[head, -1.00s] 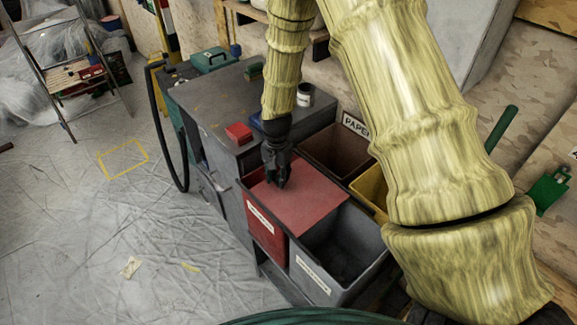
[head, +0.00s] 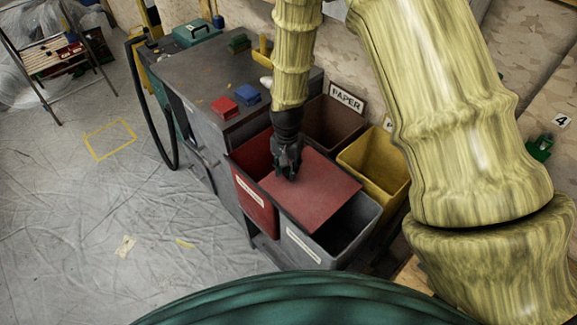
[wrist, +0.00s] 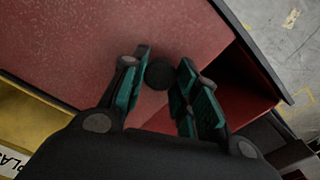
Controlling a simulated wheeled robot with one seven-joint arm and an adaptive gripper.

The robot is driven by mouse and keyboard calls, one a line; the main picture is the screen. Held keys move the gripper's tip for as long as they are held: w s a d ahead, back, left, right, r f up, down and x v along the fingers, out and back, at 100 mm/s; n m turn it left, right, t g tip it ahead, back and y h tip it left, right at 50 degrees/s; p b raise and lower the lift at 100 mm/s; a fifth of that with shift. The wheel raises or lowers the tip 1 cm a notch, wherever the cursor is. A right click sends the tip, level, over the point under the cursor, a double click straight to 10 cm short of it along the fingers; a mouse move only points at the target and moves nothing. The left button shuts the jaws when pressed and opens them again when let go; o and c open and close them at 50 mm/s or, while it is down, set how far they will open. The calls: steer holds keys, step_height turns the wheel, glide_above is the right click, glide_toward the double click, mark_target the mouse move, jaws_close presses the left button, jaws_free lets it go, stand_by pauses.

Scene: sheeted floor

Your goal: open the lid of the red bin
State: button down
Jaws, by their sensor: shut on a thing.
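The red bin (head: 255,205) stands at the front left of a block of bins, with a white label on its front. Its flat red lid (head: 325,190) lies shifted to the right, partly over the grey bin, so a strip of the bin's inside shows at the left. The lid (wrist: 90,45) fills much of the wrist view, with the dark red opening (wrist: 238,90) beside it. My gripper (head: 288,173) points down at the lid. In the wrist view its fingers (wrist: 160,88) are on either side of a dark round knob (wrist: 159,74) on the lid.
The grey bin (head: 345,245) is at the right, partly under the lid. A brown paper bin (head: 335,130) and a yellow bin (head: 375,165) stand behind. A grey cabinet (head: 195,75) with red and blue boxes adjoins at the left. The floor at the left is mostly clear.

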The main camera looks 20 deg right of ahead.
steer(key=c, duration=1.1)
jaws_free()
steer(key=shift+o, duration=0.2)
steer(key=shift+r, duration=0.1)
step_height(320, 180, up, 12)
